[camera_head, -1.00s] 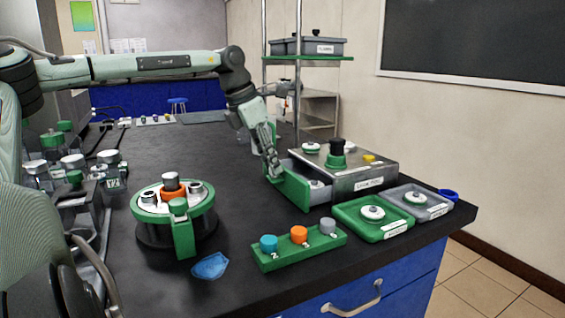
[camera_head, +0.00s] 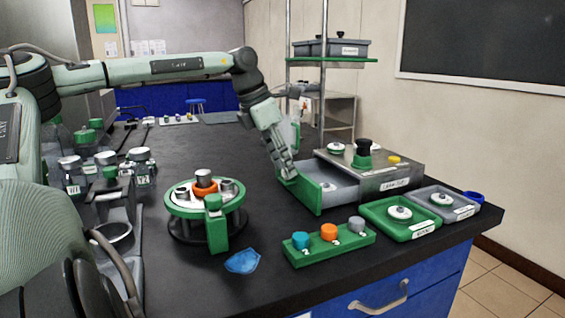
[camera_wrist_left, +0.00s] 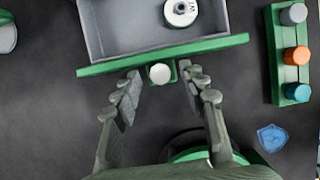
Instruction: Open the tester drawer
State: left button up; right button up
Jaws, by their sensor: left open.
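The tester (camera_head: 388,180) is a grey box on the black bench, with a black-and-green knob and a yellow button on top. Its grey drawer (camera_head: 335,192) with a green front (camera_head: 308,199) stands out to the left, open. A white disc lies inside the drawer; it also shows in the left wrist view (camera_wrist_left: 181,12). My left gripper (camera_head: 287,176) is at the drawer front. In the left wrist view, my left gripper (camera_wrist_left: 162,88) is open, its fingers apart on either side of the white-topped drawer knob (camera_wrist_left: 160,73). Contact cannot be told. My right gripper is not in view.
A green-rimmed round carousel (camera_head: 206,215) stands left of the drawer. A green rack (camera_head: 331,247) with coloured caps and a blue patch (camera_head: 242,261) lie in front. Green (camera_head: 400,233) and grey (camera_head: 460,212) trays sit at the right bench edge. A shelf rack (camera_head: 330,60) stands behind.

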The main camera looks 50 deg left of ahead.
pick_arm(q)
jog(key=v, duration=1.2)
dwell(0.5)
